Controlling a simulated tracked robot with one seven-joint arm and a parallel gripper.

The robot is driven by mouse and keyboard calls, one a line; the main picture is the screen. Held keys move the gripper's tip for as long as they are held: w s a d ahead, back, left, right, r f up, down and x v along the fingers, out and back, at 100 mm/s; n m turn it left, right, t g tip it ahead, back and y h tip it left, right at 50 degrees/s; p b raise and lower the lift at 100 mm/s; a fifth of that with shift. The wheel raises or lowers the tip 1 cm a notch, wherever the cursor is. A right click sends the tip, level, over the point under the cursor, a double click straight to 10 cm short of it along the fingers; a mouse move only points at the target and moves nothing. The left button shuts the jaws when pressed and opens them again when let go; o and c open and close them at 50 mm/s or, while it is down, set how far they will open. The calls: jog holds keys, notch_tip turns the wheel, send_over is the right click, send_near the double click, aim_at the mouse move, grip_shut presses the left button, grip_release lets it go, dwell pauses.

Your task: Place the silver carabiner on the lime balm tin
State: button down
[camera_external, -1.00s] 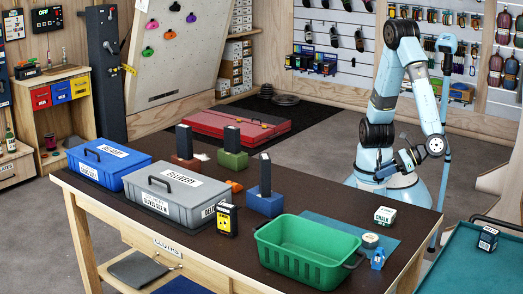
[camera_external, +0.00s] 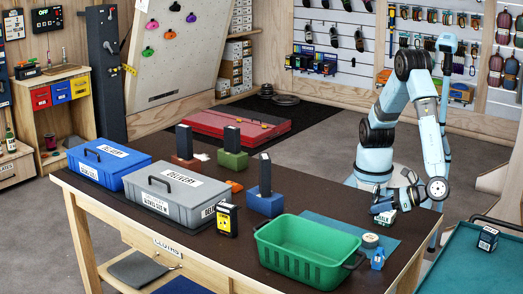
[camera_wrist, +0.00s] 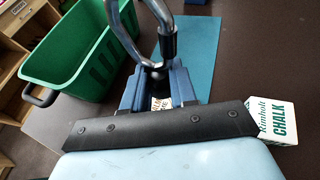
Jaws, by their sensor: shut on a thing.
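My gripper (camera_external: 383,206) is low over the right end of the dark workbench, close by the chalk box. In the wrist view my gripper (camera_wrist: 155,82) is shut on the silver carabiner (camera_wrist: 172,45), a bent metal loop that sticks out past the fingertips and runs off the top edge. The carabiner cannot be made out in the external view. A small round tin (camera_external: 370,240), seemingly the lime balm tin, stands on the blue mat, nearer the bench front than my gripper.
A green crate (camera_external: 262,243) stands left of the tin. A small blue object (camera_external: 377,260) is just in front of the tin. The chalk box (camera_wrist: 272,118) is right of my gripper in the wrist view. The blue mat (camera_external: 328,228) has bare room.

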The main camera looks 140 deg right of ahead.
jog(key=shift+w+a+f, duration=0.2)
jog(key=shift+w+f, duration=0.35)
jog(key=shift+f, duration=0.15)
jog(key=shift+w+a+f, duration=0.2)
jog(key=shift+w+f, duration=0.35)
jog(key=shift+f, duration=1.6)
jog(key=shift+f, duration=0.1)
jog(key=c, duration=0.9)
grip_release()
jog(key=v, duration=1.2)
jog(key=shift+r, duration=0.2)
jog(key=shift+d, duration=0.1)
